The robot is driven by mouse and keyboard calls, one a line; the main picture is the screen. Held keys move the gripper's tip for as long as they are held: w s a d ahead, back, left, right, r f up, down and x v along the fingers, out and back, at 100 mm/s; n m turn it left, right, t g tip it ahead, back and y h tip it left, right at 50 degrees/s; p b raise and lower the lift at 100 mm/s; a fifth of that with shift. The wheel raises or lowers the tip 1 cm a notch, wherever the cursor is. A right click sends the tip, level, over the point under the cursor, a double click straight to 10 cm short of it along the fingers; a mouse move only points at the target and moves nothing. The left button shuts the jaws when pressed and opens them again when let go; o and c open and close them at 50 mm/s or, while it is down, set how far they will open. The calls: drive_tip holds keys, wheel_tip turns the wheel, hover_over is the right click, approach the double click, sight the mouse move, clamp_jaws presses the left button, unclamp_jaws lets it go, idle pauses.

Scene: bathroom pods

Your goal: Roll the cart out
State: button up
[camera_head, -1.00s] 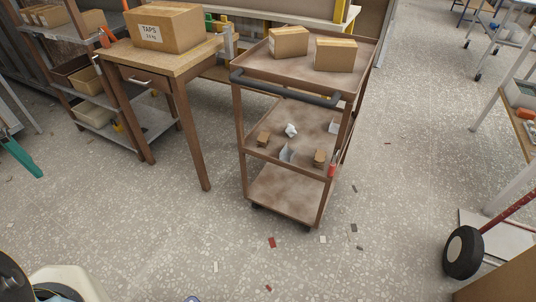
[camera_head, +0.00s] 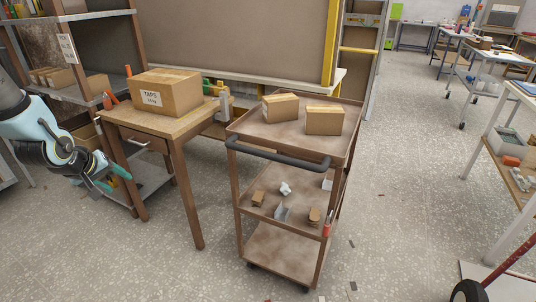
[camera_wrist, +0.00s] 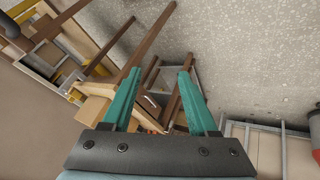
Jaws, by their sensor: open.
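The cart (camera_head: 262,171) is a brown three-tier trolley with a dark push handle (camera_head: 278,154) across its near side. Two cardboard boxes (camera_head: 281,107) (camera_head: 324,120) stand on its top tier. Small brown boxes and pale pieces lie on its middle tier, and the bottom tier (camera_head: 284,250) is bare.
A wooden table (camera_head: 180,118) with a drawer and a box marked TAPS (camera_head: 166,92) stands just left of the cart. A shelf rack (camera_head: 90,60) is behind it. Open speckled floor (camera_head: 400,190) lies right of the cart. A hand truck's wheel (camera_head: 468,291) is at lower right.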

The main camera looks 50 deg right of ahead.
drive_tip(key=s+d+f+g+h+p, duration=0.15)
drive_tip(key=s+d+h, duration=0.3)
drive_tip(key=d, duration=0.95)
drive_tip(key=n+g+h+p, duration=0.2)
drive_tip(key=g+h, duration=0.3)
drive_tip(key=h, duration=0.1)
approach(269, 156)
drive_tip(key=p+x, duration=0.3)
drive_tip(key=x, duration=0.6)
drive_tip(key=shift+d+f, duration=0.15)
drive_tip(key=shift+d, duration=0.2)
drive_tip(key=shift+s+d+f, duration=0.1)
drive_tip(key=shift+d+f, duration=0.15)
drive_tip(key=shift+d, duration=0.4)
clamp_jaws()
